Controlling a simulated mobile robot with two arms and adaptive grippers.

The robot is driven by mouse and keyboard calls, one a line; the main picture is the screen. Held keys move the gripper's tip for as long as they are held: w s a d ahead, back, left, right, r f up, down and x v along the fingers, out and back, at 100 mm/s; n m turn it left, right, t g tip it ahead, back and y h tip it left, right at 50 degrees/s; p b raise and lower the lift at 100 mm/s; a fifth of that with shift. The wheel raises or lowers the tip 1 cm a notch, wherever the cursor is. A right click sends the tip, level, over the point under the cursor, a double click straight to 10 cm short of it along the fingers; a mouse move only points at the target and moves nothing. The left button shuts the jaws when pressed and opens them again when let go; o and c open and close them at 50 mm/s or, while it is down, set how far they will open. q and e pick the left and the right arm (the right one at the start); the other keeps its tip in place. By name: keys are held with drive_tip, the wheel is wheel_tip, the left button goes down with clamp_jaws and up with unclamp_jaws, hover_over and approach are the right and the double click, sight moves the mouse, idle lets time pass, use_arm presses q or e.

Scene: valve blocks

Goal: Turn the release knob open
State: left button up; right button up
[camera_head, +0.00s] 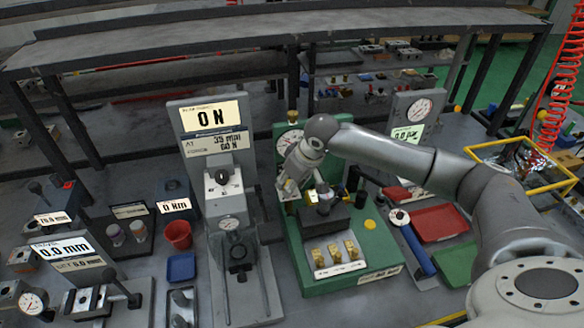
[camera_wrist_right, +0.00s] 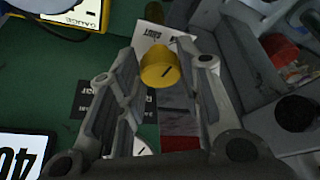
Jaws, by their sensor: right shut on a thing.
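The round yellow knob (camera_wrist_right: 160,70) with a dark pointer line shows in the wrist view, between the two fingers of my right gripper (camera_wrist_right: 163,72). I take this knob to be the release knob. The fingers are closed around it. Behind it lies a white label with dark print, which is upside down and too small to read surely. In the head view my right gripper (camera_head: 290,188) points down at the green test station (camera_head: 355,262), just below its dial gauge (camera_head: 288,141). The gripper hides the knob there. My left gripper is not in view.
The green station carries a dark block and several brass fittings (camera_head: 340,252) in front. A grey force stand (camera_head: 245,280) with a "0 N" display is close on the left. A blue-handled tool (camera_head: 418,250) and a red tray (camera_head: 440,223) lie on the right.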

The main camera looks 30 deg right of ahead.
drive_tip(key=m+p, duration=0.1)
drive_tip(key=m+h+p, duration=0.1)
drive_tip(key=m+p, duration=0.1)
drive_tip(key=p, duration=0.1)
drive_tip(key=shift+s+a+r, duration=0.1)
drive_tip(key=shift+a+r, duration=0.15)
drive_tip(key=shift+f+m+h+p, duration=0.2)
drive_tip(key=shift+m+h+p, duration=0.5)
drive_tip(key=shift+m+p, duration=0.75)
drive_tip(key=o, duration=1)
drive_tip(key=v, duration=1.2)
drive_tip(key=shift+f, duration=0.15)
